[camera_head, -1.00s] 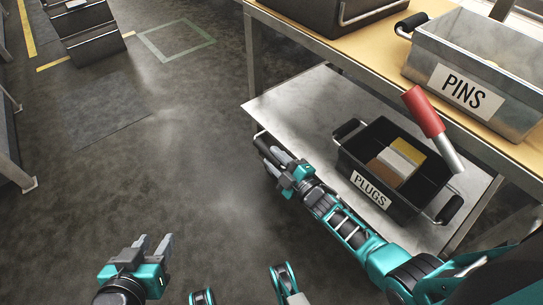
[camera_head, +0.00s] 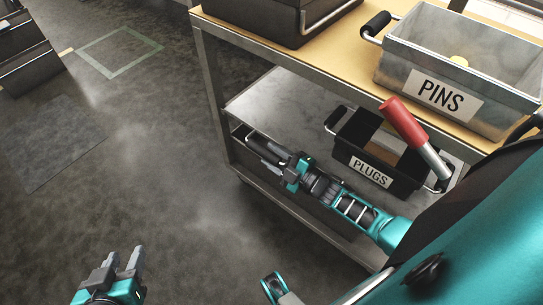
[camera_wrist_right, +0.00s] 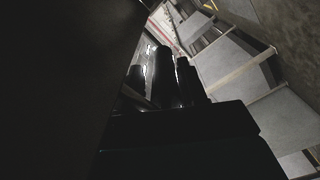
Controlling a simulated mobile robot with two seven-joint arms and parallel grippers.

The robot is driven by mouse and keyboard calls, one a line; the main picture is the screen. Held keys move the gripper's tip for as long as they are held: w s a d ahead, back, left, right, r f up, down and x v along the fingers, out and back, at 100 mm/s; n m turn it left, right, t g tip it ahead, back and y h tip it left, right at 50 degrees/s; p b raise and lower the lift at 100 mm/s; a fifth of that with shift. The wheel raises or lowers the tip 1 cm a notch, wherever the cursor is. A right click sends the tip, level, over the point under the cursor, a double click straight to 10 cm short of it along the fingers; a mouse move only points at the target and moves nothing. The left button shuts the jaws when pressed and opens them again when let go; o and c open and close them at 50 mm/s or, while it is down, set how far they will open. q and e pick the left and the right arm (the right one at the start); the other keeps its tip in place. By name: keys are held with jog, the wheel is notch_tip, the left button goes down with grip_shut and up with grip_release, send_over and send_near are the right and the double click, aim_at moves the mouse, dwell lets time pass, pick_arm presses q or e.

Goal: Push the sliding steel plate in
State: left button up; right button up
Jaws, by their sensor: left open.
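The sliding steel plate (camera_head: 285,100) is the grey lower shelf under the bench in the head view. Most of it now lies beneath the bench top. A black bin labelled PLUGS (camera_head: 345,162) stands on it. My right gripper (camera_head: 262,148) is at the plate's front edge, near its left end; I cannot tell whether it touches. Its dark fingers also show in the right wrist view (camera_wrist_right: 178,80), too dim to tell open or shut. My left gripper (camera_head: 122,260) is open and empty at the lower left, over bare floor, away from the plate.
On the bench top (camera_head: 335,55) stand a metal bin labelled PINS (camera_head: 395,58) and a dark bin (camera_head: 270,18). A red-handled lever (camera_head: 404,122) rises in front of the PLUGS bin. The floor (camera_head: 150,190) on the left is clear.

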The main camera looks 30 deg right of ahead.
jog(key=shift+o, duration=1.3)
jog(key=shift+d, duration=0.1)
jog(key=shift+s, duration=0.1)
jog(key=p+v, duration=0.2)
jog(key=v, duration=1)
jog(key=shift+s, duration=0.35)
jog(key=shift+w+r, duration=0.1)
